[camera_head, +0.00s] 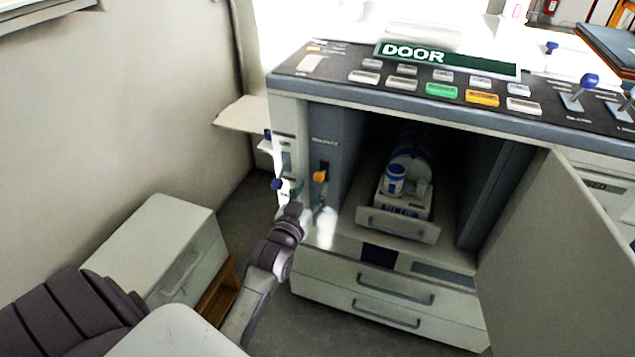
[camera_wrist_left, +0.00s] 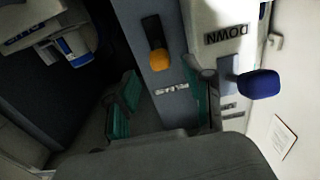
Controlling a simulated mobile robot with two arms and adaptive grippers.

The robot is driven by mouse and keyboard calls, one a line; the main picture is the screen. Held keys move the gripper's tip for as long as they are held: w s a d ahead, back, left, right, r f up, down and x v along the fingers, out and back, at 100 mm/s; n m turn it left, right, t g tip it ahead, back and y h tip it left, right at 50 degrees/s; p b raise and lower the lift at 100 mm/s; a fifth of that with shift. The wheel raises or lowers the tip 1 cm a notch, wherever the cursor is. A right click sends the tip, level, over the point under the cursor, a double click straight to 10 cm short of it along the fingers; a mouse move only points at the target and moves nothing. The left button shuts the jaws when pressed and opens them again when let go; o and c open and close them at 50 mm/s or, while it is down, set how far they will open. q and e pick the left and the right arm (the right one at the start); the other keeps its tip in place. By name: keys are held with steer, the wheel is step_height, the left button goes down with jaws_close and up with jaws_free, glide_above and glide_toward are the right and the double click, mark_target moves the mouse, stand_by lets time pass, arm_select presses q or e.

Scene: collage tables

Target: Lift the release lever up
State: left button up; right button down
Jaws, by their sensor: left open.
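The release lever looks to be the small yellow-orange handle (camera_head: 320,176) on the grey inner panel at the left of the machine's open bay. My left gripper (camera_head: 309,204) is just below and in front of the handle in the head view. In the left wrist view, its green-padded fingers (camera_wrist_left: 164,102) are apart with nothing between them. The handle lies beyond the gap, and no contact shows. My right gripper is not in view.
A blue-knobbed lever (camera_wrist_left: 258,84) beside a DOWN label is close to one finger. The bay holds a white and blue unit on a pulled-out tray (camera_head: 400,228). An open door (camera_head: 560,250) hangs at the right. A white drawer cabinet (camera_head: 165,245) stands left.

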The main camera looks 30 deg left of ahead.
mark_target(317, 180)
arm_select(q)
steer(key=shift+b+x, duration=0.3)
steer(key=shift+x, duration=2)
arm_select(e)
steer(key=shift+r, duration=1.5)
arm_select(q)
jaws_close()
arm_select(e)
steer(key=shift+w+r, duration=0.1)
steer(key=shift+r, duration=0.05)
